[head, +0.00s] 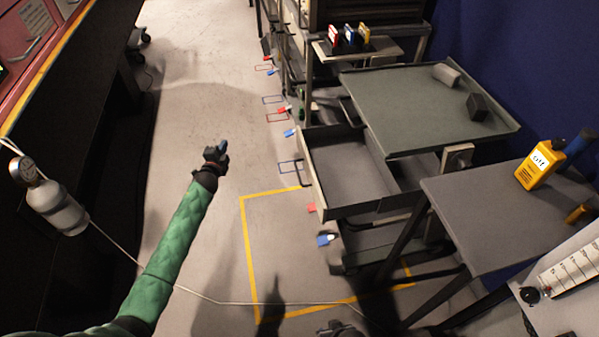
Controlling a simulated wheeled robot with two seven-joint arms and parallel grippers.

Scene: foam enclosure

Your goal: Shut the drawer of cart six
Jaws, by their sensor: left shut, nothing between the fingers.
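A grey cart (430,105) stands right of centre with a flat, rimmed top. Its drawer (350,168) is pulled out to the left and looks empty inside. I cannot read a number on this cart. My left gripper (217,150), at the end of a green-sleeved arm, is shut and empty above the open floor. It is left of the drawer and apart from it. A dark part at the bottom edge (338,328) may be my right gripper; its fingers cannot be made out.
Shelving with small coloured boxes (348,38) stands behind the cart. A dark bench lines the left. The central aisle is clear.

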